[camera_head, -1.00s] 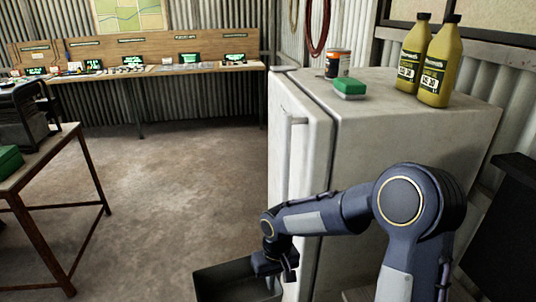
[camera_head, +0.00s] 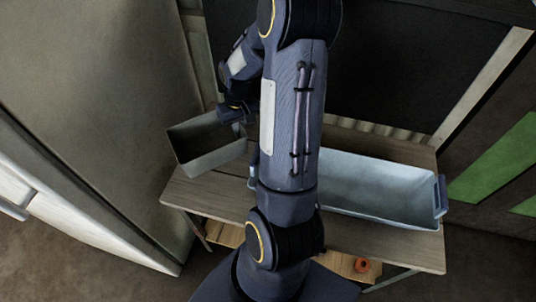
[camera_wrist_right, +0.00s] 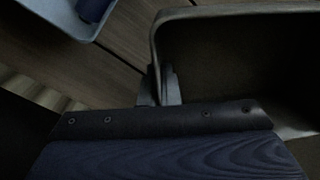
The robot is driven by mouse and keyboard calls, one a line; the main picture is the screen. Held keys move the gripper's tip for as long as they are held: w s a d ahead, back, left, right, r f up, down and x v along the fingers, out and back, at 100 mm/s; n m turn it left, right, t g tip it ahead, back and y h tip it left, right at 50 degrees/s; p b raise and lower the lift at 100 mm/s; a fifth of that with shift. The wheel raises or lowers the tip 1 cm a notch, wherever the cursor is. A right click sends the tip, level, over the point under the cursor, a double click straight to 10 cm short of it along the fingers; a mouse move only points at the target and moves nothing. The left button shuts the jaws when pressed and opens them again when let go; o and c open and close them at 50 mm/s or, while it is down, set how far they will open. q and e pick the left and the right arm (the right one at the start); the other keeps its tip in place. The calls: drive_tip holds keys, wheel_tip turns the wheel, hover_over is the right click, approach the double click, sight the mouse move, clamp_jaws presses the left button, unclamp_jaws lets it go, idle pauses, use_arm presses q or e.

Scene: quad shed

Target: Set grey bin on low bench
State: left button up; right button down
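The grey bin (camera_head: 208,160) is an open, dark grey box at the left end of the low bench (camera_head: 185,193), which has a plank top. My right gripper (camera_head: 238,112) is shut on the bin's rim. In the right wrist view the gripper's fingers (camera_wrist_right: 162,85) pinch one wall of the bin (camera_wrist_right: 157,42), with bench planks (camera_wrist_right: 118,40) beside it. The bin looks upright, partly over the bench; I cannot tell whether it touches the top. My right arm hides part of the bench. My left gripper is not in view.
A long pale blue tub (camera_head: 375,187) fills the right part of the bench top. The white fridge (camera_head: 110,100) stands close to the bin on the left. An orange object (camera_head: 361,265) lies on the bench's lower shelf. A strip of bare planks lies along the front.

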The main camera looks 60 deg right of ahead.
wheel_tip(320, 180, down, 8)
drive_tip(key=shift+b, duration=0.35)
drive_tip(key=shift+r, duration=0.1)
drive_tip(key=shift+a, duration=0.1)
drive_tip(key=c, duration=1.7)
unclamp_jaws()
